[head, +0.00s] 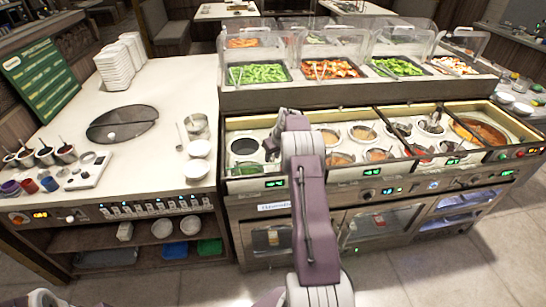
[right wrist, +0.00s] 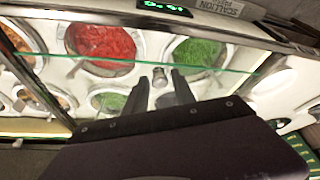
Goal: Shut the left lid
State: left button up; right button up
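The left lid seems to be the clear glass pane whose greenish edge (right wrist: 90,57) crosses the right wrist view above the wells. A small metal knob (right wrist: 160,76) shows near that edge, between the two dark fingers of my right gripper (right wrist: 160,92). The fingers are apart, and I cannot tell whether they touch the knob. In the head view my right gripper (head: 271,150) is over the left part of the sauce-well counter (head: 232,128), partly hidden by my arm. How far the lid is open is hard to make out there. My left gripper is not in view.
Red (right wrist: 100,42) and green (right wrist: 198,52) fillings lie in round wells under the glass. Glass-covered food trays (head: 258,74) stand behind the well counter. A white worktop (head: 150,150) with bowls and a stack of containers is at the left. The floor in front is clear.

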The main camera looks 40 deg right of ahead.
jog(key=b+v, duration=0.1)
jog(key=v, duration=0.8)
